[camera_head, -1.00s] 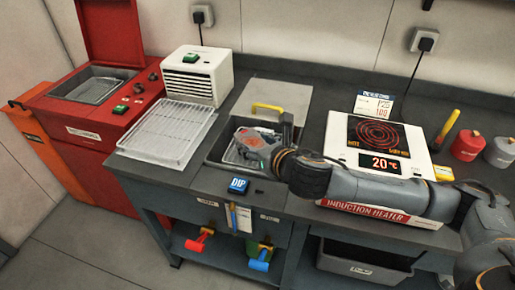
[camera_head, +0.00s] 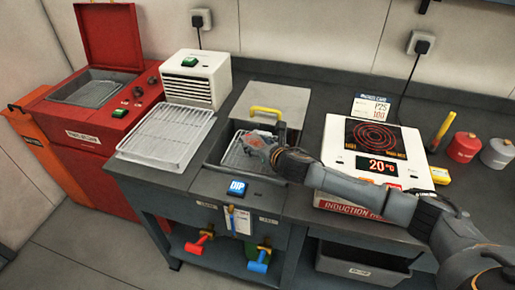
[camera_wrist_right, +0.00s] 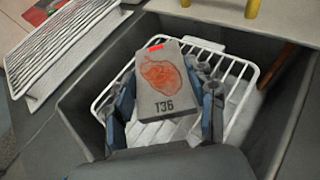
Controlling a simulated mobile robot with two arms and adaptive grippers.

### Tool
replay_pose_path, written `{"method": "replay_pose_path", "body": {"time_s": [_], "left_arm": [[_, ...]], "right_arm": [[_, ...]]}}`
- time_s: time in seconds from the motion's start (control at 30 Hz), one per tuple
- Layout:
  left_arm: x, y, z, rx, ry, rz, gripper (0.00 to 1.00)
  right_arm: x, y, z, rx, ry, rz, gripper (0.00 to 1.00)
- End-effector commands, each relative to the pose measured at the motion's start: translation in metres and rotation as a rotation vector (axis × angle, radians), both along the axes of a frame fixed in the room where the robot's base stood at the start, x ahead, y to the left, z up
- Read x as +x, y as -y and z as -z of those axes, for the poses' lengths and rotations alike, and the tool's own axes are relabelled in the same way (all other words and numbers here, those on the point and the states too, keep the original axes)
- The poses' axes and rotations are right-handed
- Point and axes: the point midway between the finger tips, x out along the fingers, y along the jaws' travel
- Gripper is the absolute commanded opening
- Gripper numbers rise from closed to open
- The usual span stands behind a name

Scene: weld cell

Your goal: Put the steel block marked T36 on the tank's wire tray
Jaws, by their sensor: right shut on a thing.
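My right gripper (camera_wrist_right: 168,88) is shut on a grey steel block (camera_wrist_right: 163,90) marked T36, with a red tag at its top edge and an orange-red drawing on its face. In the head view the gripper (camera_head: 260,143) is over the tank (camera_head: 214,150), and the block is mostly hidden or too small to make out. The tank's white wire tray (camera_head: 234,157) lies inside the opening. In the right wrist view this tray (camera_wrist_right: 247,68) shows behind and around the block. I cannot tell whether the block touches it. My left gripper is not in view.
A separate wire rack (camera_head: 167,135) stands on the bench left of the tank, before a white vented box (camera_head: 196,78). A blue DIP button (camera_head: 237,188) is at the tank's front. The tank's lid with yellow handle (camera_head: 266,111) lies behind; an induction heater (camera_head: 345,207) is to the right.

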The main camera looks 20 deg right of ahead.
Motion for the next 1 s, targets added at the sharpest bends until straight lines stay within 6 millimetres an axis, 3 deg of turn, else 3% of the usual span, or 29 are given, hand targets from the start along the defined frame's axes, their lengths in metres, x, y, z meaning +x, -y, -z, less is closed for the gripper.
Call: {"method": "replay_pose_path", "body": {"time_s": [0.13, 0.53, 0.57, 0.63, 1.0], "left_arm": [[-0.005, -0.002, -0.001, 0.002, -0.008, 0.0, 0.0], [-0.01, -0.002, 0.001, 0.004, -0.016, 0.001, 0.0], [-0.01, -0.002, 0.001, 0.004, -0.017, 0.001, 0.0], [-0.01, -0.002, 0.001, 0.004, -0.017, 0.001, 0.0], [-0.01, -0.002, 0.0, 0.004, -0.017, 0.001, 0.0]], "right_arm": [[0.0, -0.001, 0.012, 0.003, 0.005, -0.001, 0.0], [0.001, -0.001, 0.016, 0.001, 0.006, -0.002, 0.0], [-0.001, -0.001, 0.019, 0.0, 0.0, -0.001, 0.62], [-0.001, -0.001, 0.019, 0.0, 0.0, -0.001, 0.76], [-0.001, -0.001, 0.016, 0.0, 0.0, -0.001, 0.79]]}}
